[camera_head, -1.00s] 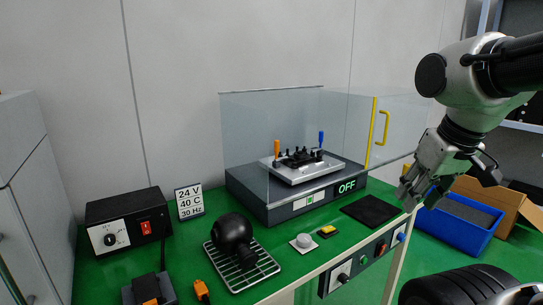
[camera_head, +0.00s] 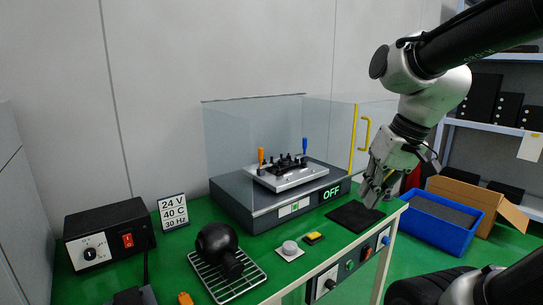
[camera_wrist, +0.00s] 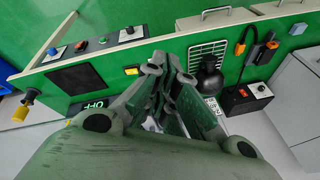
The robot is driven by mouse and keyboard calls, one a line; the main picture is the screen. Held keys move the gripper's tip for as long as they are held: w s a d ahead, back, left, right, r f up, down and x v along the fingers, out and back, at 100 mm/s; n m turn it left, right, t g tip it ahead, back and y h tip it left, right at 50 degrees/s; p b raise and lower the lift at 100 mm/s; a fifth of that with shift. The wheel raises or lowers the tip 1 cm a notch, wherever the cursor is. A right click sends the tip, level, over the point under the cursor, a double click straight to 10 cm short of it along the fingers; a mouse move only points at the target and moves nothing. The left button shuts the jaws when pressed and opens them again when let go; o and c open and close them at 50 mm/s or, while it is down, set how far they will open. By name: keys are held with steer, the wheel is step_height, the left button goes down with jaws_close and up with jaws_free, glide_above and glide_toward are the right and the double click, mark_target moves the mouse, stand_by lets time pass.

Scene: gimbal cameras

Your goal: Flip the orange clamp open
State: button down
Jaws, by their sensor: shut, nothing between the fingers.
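The orange clamp handle (camera_head: 261,155) stands upright at the left of the metal fixture plate (camera_head: 290,178) inside the clear enclosure. A blue clamp handle (camera_head: 304,146) stands upright at the plate's right side. My gripper (camera_head: 369,203) is shut and empty, pointing down over the bench's right end by the black mat, well right of the orange handle and outside the enclosure. In the wrist view my gripper (camera_wrist: 167,62) shows its fingers together over green surface. The orange clamp is not visible in that view.
The clear enclosure (camera_head: 240,130) has a door with a yellow handle (camera_head: 365,133) on its right. Its base display reads OFF. A black mat (camera_head: 354,217), yellow button (camera_head: 314,238), wire rack (camera_head: 230,285) and black lamp-like object (camera_head: 217,243) lie in front. A blue bin (camera_head: 440,222) stands right.

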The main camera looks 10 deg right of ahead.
steer(key=w+a+f+m+t+y, duration=0.15)
steer(key=w+a+y, duration=0.25)
steer(key=w, duration=0.8)
steer(key=w+a+m+y, duration=0.2)
steer(key=w+a+y, duration=0.15)
steer(key=w, duration=0.85)
steer(key=w+d+f+m+t, duration=0.1)
steer(key=w+d+f+t, duration=0.1)
steer(key=w, duration=0.5)
steer(key=w+d+f+m+t+y, duration=0.1)
steer(key=w+d+f+m+t, duration=0.1)
steer(key=w+d, duration=0.3)
steer(key=w+d+f+m+t+y, duration=0.1)
steer(key=w+d+f+m+t, duration=0.1)
steer(key=w, duration=0.8)
steer(key=d+f+t, duration=0.1)
steer(key=t, duration=0.1)
steer(key=shift+d+t, duration=0.35)
steer(key=shift+w+m, duration=0.1)
steer(key=shift+m, duration=0.15)
steer(key=x, duration=1)
steer(key=shift+a, duration=2.05)
steer(key=shift+a+r, duration=0.1)
steer(key=shift+r, duration=0.05)
